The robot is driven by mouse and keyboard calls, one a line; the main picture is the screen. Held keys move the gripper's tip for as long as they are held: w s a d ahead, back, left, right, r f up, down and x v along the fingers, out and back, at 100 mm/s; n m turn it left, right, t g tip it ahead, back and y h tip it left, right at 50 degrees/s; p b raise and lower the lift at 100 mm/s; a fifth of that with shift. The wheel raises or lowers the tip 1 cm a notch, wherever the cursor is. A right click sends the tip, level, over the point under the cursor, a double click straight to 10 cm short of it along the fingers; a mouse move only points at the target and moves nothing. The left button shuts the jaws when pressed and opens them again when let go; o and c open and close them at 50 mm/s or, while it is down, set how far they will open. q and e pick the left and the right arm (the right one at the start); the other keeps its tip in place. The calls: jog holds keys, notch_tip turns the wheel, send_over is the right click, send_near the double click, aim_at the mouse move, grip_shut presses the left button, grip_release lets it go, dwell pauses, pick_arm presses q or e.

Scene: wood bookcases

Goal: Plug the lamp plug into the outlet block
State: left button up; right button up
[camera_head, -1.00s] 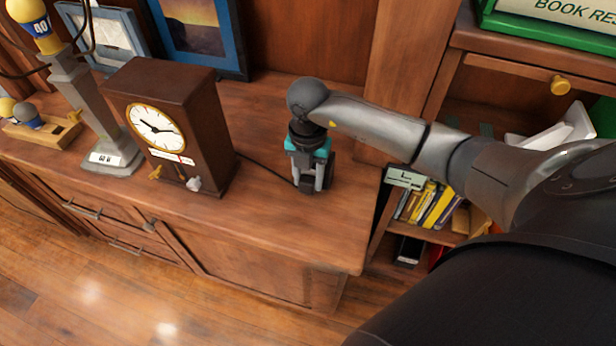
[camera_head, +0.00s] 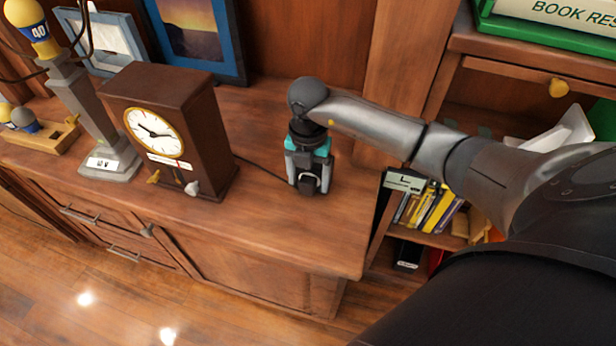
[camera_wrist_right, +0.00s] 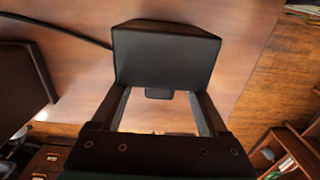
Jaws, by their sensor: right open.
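My right gripper (camera_head: 309,187) points down over the right end of the wooden cabinet top, its fingers open. A black block (camera_wrist_right: 165,58) with a black cable shows just beyond and between the fingertips in the right wrist view; it also shows between the fingers in the head view (camera_head: 308,184). I cannot tell whether it is the plug or the outlet block, or whether the fingers touch it. Its cable (camera_head: 258,165) runs left behind the clock. The lamp (camera_head: 95,115) has a grey stand and a yellow-blue bulb. My left gripper is not in view.
A brown clock (camera_head: 170,130) stands between the lamp and my gripper. Picture frames (camera_head: 240,45) lean at the back. A wooden bulb holder (camera_head: 45,138) sits far left. A shelf with books (camera_head: 430,205) is right of the cabinet. The cabinet's front right top is clear.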

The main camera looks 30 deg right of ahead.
jog(key=shift+d, duration=0.1)
notch_tip(320, 180, up, 7)
jog(key=shift+w+p, duration=0.1)
jog(key=shift+p, duration=0.8)
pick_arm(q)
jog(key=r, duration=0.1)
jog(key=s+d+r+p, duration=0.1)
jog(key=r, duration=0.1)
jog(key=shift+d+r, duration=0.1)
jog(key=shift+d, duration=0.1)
pick_arm(e)
notch_tip(320, 180, up, 8)
jog(key=shift+r, duration=0.15)
